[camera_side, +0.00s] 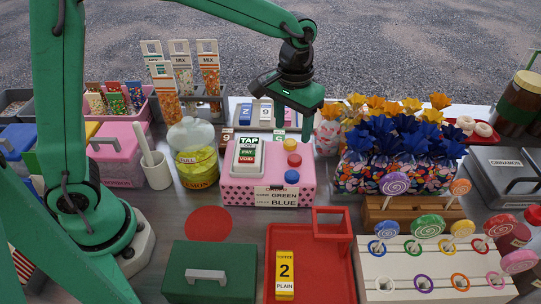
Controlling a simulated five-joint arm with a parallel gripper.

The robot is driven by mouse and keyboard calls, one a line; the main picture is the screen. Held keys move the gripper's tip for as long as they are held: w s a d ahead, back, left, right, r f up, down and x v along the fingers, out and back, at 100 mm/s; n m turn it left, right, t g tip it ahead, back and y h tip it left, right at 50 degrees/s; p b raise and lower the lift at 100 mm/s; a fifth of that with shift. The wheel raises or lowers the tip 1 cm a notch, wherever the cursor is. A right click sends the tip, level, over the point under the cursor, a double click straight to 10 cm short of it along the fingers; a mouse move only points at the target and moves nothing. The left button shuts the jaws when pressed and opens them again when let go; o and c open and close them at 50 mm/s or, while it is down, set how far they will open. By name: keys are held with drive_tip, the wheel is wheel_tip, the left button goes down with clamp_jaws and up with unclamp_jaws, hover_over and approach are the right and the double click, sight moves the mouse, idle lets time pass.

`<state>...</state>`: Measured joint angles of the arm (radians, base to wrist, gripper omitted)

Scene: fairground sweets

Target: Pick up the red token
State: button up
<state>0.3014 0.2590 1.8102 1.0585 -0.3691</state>
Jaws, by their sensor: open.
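The red token (294,160) is a small round disc on the right part of the top of a pink box (232,187). A yellow token (290,145) lies just behind it and a blue token (291,177) just in front. My gripper (293,128) is open and points down, above and behind the tokens. Nothing shows between its fingers, and it appears apart from the red token.
A card reader (249,155) stands on the box's left part, and a sign (276,197) is on its front. Bagged sweets with blue tops (385,150) stand close on the right. A yellow jar (195,165) stands left. A red tray (312,285) lies in front.

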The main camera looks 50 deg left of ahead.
sight(295, 158)
drive_tip(key=shift+w+d+f, duration=0.2)
drive_tip(key=shift+d+f, duration=0.1)
drive_tip(key=shift+f, duration=0.1)
drive_tip(key=shift+f, duration=1.2)
drive_tip(key=shift+f, duration=0.1)
drive_tip(key=shift+w+f, duration=0.15)
drive_tip(key=shift+f, duration=2.4)
drive_tip(key=shift+c, duration=0.3)
drive_tip(key=c, duration=1)
